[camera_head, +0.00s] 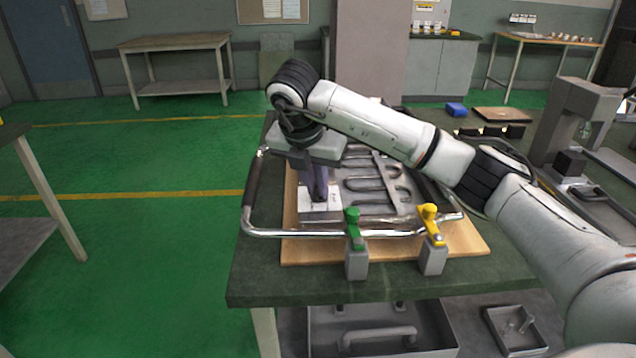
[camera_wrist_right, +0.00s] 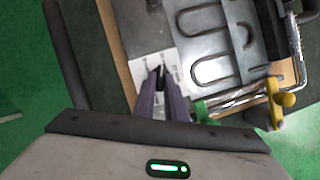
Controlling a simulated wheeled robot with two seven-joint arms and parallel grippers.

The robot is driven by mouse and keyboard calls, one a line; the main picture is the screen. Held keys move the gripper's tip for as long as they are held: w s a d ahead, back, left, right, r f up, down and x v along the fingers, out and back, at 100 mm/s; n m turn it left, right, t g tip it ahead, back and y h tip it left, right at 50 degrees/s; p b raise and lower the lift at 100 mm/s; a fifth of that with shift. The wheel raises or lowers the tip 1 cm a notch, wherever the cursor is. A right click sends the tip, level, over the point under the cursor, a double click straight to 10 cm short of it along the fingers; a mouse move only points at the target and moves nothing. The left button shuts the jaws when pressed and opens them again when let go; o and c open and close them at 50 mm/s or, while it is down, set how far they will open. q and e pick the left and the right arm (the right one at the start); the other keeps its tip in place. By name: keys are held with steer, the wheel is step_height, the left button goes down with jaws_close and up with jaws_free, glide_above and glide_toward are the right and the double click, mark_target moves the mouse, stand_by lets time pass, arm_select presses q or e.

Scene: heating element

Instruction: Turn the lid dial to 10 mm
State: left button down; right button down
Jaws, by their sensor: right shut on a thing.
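My right gripper (camera_head: 320,198) points down at the left part of the heating-element assembly. In the right wrist view its purple-grey fingers (camera_wrist_right: 161,82) are close together on a small dark part, which I take to be the lid dial (camera_wrist_right: 160,72). The fingers hide most of it, and its setting cannot be read. A white printed card or scale (camera_head: 306,204) lies around the fingertips; it also shows in the right wrist view (camera_wrist_right: 142,72). The metal plate with looped heating tubes (camera_head: 372,207) lies to the right. My left gripper is not in view.
A chrome tube frame (camera_head: 285,233) surrounds the assembly on a wooden board (camera_head: 300,253). A green-topped clamp (camera_head: 355,245) and a yellow-topped clamp (camera_head: 432,240) stand at the front. A grey machine (camera_head: 580,120) stands at the right.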

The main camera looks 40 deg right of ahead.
steer(key=shift+m, duration=0.6)
steer(key=c, duration=1.8)
jaws_free()
steer(key=shift+a+r, duration=0.15)
steer(key=shift+r, duration=0.2)
steer(key=p+v, duration=0.2)
steer(key=v, duration=0.7)
steer(key=shift+a+r+p, duration=0.25)
steer(key=shift+p, duration=0.1)
